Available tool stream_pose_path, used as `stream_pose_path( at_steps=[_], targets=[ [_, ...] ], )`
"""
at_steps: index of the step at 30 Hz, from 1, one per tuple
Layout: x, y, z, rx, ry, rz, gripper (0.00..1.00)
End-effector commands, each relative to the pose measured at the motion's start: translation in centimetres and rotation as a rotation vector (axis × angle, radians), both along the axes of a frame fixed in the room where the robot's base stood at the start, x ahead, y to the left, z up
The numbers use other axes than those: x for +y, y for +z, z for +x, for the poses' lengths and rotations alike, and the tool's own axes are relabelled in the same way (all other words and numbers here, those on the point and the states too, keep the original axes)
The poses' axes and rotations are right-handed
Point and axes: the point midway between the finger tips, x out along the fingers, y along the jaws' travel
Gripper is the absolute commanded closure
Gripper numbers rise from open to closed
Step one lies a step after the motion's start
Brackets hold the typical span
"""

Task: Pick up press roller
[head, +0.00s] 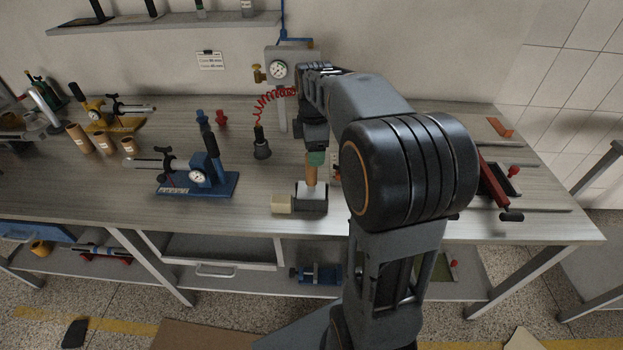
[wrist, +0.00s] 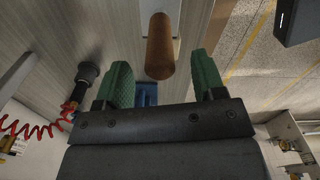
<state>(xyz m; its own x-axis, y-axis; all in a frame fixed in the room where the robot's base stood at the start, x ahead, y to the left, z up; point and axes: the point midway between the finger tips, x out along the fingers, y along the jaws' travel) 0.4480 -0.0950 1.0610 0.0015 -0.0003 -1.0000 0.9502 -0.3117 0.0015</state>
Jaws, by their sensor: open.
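The press roller (head: 311,175) shows as an upright wooden handle above a grey and white block-like holder (head: 311,200) near the bench's front edge. Its roller end is not clearly visible. My gripper (head: 316,157) is above the handle, with a green finger pad close to its top. In the wrist view, the handle (wrist: 160,45) lies between the two green fingers of my gripper (wrist: 162,72), with a gap on each side. The gripper is open and holds nothing. My arm hides part of the bench to the right of the roller.
A beige block (head: 282,204) sits just left of the holder. A blue lever tester with a dial (head: 199,178) stands further left. A black nozzle (head: 262,147) on a red coiled hose (head: 270,103) stands behind. A red-handled tool (head: 494,187) lies right of my arm.

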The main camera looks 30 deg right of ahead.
Motion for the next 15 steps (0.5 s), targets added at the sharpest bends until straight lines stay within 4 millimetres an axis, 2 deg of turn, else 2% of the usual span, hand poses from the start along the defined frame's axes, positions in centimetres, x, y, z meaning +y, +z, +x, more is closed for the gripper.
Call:
stream_pose_path(
  at_steps=[9,15],
  targets=[
    [0.3,-4.0,0.2,0.004,0.0,0.001,0.37],
    [0.3,-4.9,0.2,0.001,0.0,0.0,0.37]
  ],
)
